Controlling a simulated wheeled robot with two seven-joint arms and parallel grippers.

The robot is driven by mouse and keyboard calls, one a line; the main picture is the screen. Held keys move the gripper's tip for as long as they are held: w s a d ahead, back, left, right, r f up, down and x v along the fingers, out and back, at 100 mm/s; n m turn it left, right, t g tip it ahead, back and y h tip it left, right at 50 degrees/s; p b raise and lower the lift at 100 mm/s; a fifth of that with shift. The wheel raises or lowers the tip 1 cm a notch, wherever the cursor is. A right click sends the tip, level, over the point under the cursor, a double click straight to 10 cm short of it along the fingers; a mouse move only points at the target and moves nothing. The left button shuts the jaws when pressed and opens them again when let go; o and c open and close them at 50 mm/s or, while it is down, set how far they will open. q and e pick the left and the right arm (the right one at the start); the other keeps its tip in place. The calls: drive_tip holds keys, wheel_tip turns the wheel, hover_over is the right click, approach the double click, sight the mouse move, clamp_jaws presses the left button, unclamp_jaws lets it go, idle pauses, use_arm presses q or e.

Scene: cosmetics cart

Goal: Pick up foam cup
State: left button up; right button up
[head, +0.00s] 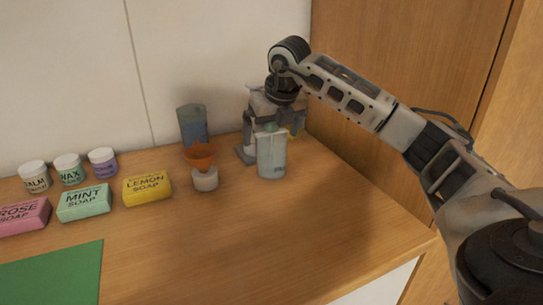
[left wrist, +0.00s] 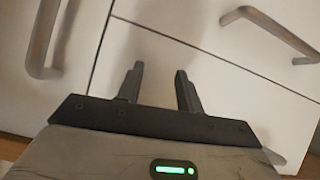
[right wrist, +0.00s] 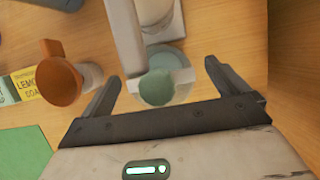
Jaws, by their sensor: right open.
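A clear, pale foam cup (head: 271,158) with a rounded green top stands upright near the back right of the wooden counter. The right wrist view shows this cup (right wrist: 182,80) from above, its green top nearest the camera. My right gripper (right wrist: 161,72) is open, one finger on each side of the cup in that view; contact is not clear. In the head view my right gripper (head: 280,122) is over the cup's upper end, partly overlapping the grey stand. My left gripper (left wrist: 160,70) is open and empty, in front of white drawers.
A grey stand (head: 246,153) is behind the cup. An orange funnel (head: 200,154) over a white jar (head: 205,181) and a blue tumbler (head: 192,124) are to its left. Soaps, including lemon soap (head: 147,188), and small jars lie further left.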

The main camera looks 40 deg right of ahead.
drive_tip(key=shift+w+f, duration=0.1)
drive_tip(key=shift+f, duration=0.2)
drive_tip(key=shift+r, duration=0.1)
drive_tip(key=c, duration=1.7)
